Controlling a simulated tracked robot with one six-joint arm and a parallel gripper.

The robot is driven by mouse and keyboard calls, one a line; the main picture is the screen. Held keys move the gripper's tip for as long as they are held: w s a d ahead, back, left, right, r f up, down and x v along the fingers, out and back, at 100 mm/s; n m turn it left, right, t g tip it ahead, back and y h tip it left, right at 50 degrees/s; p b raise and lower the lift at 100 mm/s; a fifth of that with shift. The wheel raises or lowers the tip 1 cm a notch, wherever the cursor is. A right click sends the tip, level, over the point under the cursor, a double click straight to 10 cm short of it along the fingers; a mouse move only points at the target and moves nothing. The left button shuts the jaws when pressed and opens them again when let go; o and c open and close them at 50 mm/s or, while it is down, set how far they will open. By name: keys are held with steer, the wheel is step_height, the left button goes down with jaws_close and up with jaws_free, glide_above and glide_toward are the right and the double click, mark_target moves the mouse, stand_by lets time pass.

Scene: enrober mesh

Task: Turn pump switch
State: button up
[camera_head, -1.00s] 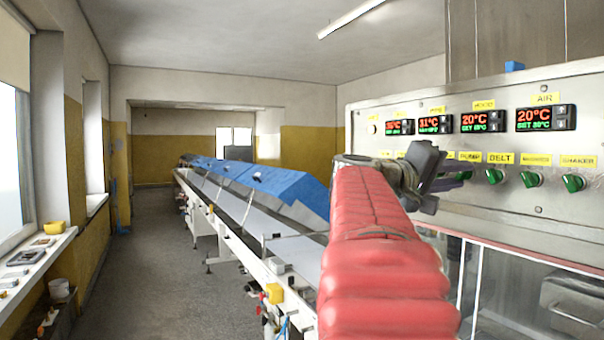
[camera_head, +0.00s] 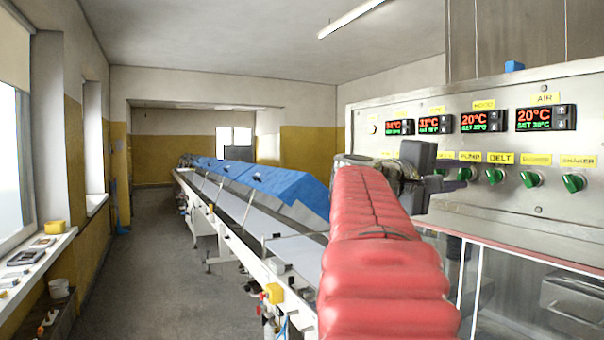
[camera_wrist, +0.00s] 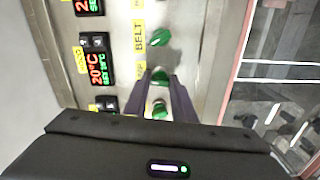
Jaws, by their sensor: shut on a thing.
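The pump switch is a green knob (camera_wrist: 160,76) on the metal control panel, beside a partly covered yellow label. In the wrist view it sits between my fingertips. My gripper (camera_wrist: 161,80) is shut on it, and the dark fingers stand on either side. In the head view my gripper (camera_head: 462,178) reaches the panel at the pump knob (camera_head: 465,174), under the yellow pump label (camera_head: 469,156). The fingers partly cover the knob there, and its exact turn angle is hard to read.
The belt knob (camera_head: 495,176) is close to the right of the pump knob, with further green knobs along the row. Another knob (camera_wrist: 160,110) shows between my fingers in the wrist view. Temperature displays (camera_head: 484,121) sit above. A conveyor with blue covers (camera_head: 265,180) runs to the left.

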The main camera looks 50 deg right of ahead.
steer(key=n, duration=0.4)
steer(key=shift+d+f+n, duration=0.1)
steer(key=shift+f+n, duration=0.1)
steer(key=shift+n, duration=1.6)
steer(key=shift+f, duration=0.1)
steer(key=o, duration=1.1)
steer(key=shift+c, duration=0.2)
steer(key=shift+r, duration=0.2)
steer(key=shift+w+a, duration=0.25)
steer(key=shift+a, duration=0.2)
steer(key=v, duration=1.3)
